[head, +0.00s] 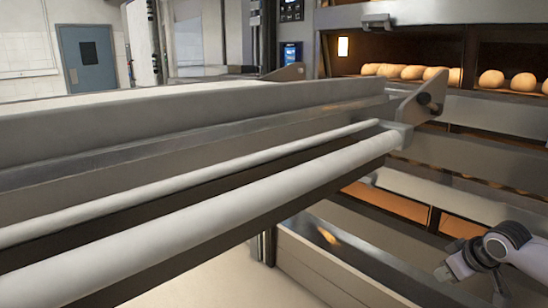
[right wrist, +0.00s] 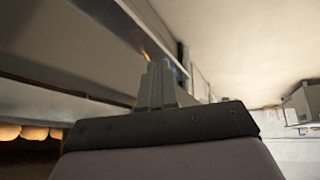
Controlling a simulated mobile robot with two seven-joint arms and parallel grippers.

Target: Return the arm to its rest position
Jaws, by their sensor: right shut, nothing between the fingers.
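My right arm comes in at the lower right of the head view, with its gripper (head: 447,272) low in front of the oven's lower decks. In the right wrist view the two grey fingers (right wrist: 157,82) stand side by side, closed together. Nothing shows between them. The gripper appears apart from the oven front. My left arm and left gripper are not in either view.
A long loader with pale rollers (head: 230,200) crosses the head view from the left towards the oven. Bread loaves (head: 410,72) lie in the lit upper deck. Lower deck fronts (head: 450,155) stand near my right arm. A blue door (head: 88,58) is far back.

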